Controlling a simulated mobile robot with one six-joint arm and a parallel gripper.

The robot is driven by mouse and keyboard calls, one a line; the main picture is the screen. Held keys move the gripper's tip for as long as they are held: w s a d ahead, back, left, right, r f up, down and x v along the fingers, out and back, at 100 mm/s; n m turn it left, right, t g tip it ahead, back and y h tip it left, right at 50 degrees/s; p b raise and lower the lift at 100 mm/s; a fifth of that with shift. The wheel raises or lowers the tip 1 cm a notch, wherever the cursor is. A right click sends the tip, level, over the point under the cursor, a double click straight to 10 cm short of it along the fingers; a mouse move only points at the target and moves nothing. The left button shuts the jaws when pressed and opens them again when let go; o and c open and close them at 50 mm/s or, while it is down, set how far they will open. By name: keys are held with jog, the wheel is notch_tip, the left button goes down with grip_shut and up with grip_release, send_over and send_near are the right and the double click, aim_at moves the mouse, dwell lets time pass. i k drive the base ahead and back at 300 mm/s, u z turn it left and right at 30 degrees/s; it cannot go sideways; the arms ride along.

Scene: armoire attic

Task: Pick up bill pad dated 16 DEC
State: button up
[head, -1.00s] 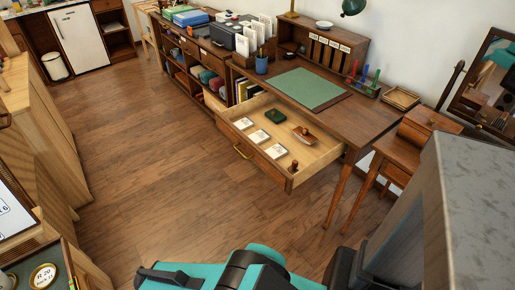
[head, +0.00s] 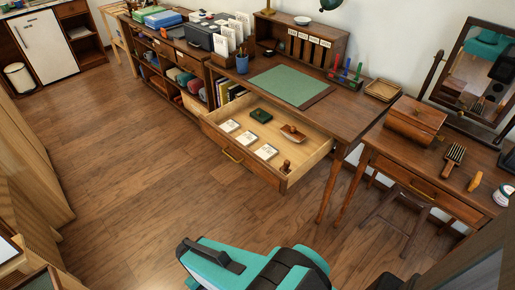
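Three small white pads lie in a row in the open desk drawer (head: 310,160): a far one (head: 229,126), a middle one (head: 246,138) and a near one (head: 266,152). Their print is too small to read, so I cannot tell which is dated 16 DEC. Teal and black links of my own arm show at the bottom edge, well short of the drawer. My gripper is not in view.
The drawer also holds a dark green box (head: 261,115), a brown rocker blotter (head: 292,132) and a wooden-handled stamp (head: 285,166). A green desk mat (head: 290,87) lies on the desktop. A dressing table (head: 440,170) stands to the right. The floor before the drawer is clear.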

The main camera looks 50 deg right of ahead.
aim_at(232, 124)
jog(key=u, duration=1.05)
jog(key=k, duration=0.1)
jog(key=z, duration=2.35)
jog(key=k, duration=0.9)
jog(key=u, duration=0.15)
jog(key=i, duration=0.8)
jog(key=z, duration=0.05)
